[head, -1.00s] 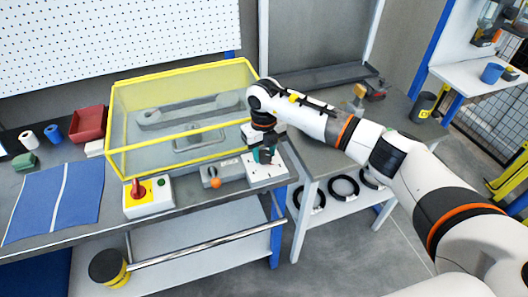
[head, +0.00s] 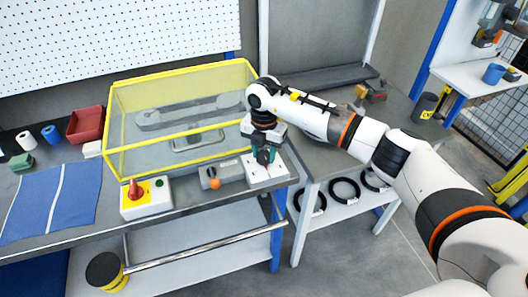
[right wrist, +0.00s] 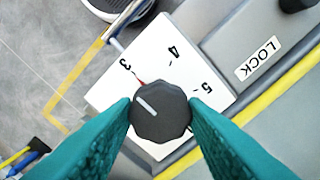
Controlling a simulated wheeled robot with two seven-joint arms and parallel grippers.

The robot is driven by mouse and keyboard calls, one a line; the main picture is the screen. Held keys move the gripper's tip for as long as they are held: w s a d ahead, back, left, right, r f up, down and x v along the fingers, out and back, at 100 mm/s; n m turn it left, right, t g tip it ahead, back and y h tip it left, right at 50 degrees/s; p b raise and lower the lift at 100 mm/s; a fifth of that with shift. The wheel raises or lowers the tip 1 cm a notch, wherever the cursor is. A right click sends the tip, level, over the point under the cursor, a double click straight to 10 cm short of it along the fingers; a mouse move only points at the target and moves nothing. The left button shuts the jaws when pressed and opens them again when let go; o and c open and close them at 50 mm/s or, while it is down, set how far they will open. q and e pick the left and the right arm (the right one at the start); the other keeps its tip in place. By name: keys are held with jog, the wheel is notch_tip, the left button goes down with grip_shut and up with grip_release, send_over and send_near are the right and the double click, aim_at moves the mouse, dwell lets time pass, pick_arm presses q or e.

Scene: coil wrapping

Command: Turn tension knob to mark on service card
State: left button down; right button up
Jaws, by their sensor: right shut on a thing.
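The tension knob (right wrist: 160,112) is a dark, faceted knob with a white line on top. The line points to the upper left in the right wrist view, toward the 3 side. It stands on a white dial plate (right wrist: 147,48) marked 3, 4 and 5, with a small red mark near 3. The plate also shows in the head view (head: 280,176). My right gripper (right wrist: 160,108) has its teal fingers shut on the knob from both sides. It also shows in the head view (head: 264,155), pointing down. I cannot make out a service card. My left gripper is out of view.
A yellow-framed clear guard (head: 182,116) stands behind the plate. A grey block with an orange ball (head: 215,184) and a red-switch box (head: 146,198) sit left of it. A lower table (head: 330,158) with black coils beneath is at right.

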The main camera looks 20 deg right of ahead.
jog(key=m, duration=0.5)
jog(key=shift+w+r+m, duration=0.1)
jog(key=shift+r+m, duration=0.05)
jog(key=shift+m, duration=0.15)
jog(key=m+p, duration=0.1)
jog(key=m, duration=0.5)
jog(key=shift+m, duration=0.3)
jog(key=o, duration=1)
